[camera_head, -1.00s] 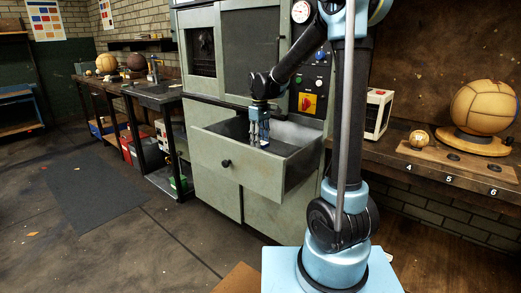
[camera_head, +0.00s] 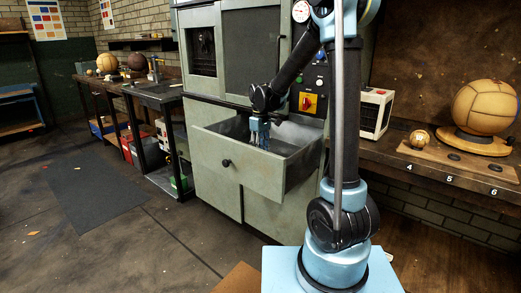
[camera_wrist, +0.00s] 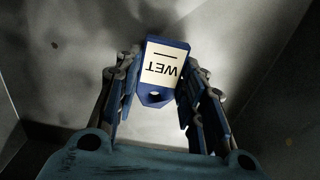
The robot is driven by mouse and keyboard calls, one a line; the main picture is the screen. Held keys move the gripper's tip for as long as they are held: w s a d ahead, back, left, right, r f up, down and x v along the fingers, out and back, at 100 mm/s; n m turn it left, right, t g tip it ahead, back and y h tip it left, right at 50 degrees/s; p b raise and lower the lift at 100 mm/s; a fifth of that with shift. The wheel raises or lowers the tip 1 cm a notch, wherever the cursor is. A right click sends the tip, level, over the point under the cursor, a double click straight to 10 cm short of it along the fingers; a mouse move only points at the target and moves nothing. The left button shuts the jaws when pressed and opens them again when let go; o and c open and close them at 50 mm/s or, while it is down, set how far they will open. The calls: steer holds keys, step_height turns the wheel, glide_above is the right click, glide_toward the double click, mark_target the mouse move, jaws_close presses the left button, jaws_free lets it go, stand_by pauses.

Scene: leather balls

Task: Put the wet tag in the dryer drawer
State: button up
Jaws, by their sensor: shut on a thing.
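The wet tag (camera_wrist: 162,68) is a small blue block with a white label reading WET, upside down in the wrist view. My gripper (camera_wrist: 157,90) is shut on it, a finger on each side. In the head view my gripper (camera_head: 260,140) points down inside the open dryer drawer (camera_head: 237,172), a grey-green drawer pulled out from the dryer cabinet. The tag is too small to make out in the head view. The wrist view shows the drawer's pale floor (camera_wrist: 240,40) behind the tag. I cannot tell whether the tag touches that floor.
The drawer's walls stand around my gripper, with free room to the right inside. A bench (camera_head: 450,183) at right holds a large leather ball (camera_head: 484,106), a small ball (camera_head: 419,138) and a white box (camera_head: 374,113).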

steer(key=shift+f, duration=0.2)
steer(key=o, duration=0.9)
steer(key=shift+c, duration=0.2)
step_height(320, 180, up, 13)
steer(key=shift+r, duration=0.15)
